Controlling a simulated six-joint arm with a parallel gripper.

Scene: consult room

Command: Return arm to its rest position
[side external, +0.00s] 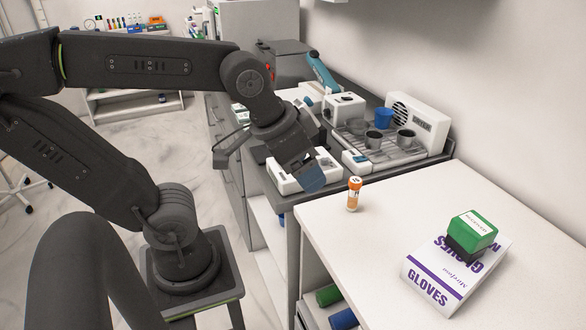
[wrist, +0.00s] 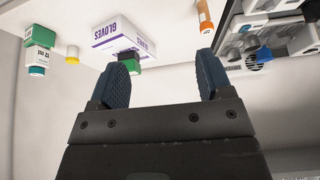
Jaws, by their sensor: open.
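My gripper (side external: 311,179) hangs at the end of my bent arm, over the near end of the grey counter in the side external view. Its blue fingertips point down in front of a white device (side external: 288,180); I cannot tell whether they touch it. In the wrist view my gripper (wrist: 162,68) has its two blue fingers wide apart with nothing between them. An orange pill bottle (side external: 354,194) stands upright on the white table, to the right of my gripper. It also shows in the wrist view (wrist: 205,14).
A glove box (side external: 430,284) with a green and black block (side external: 472,230) on it lies on the white table (side external: 375,245). A rack (side external: 428,160) with metal cups and a blue cup (side external: 384,118) stands behind. The table's middle is clear.

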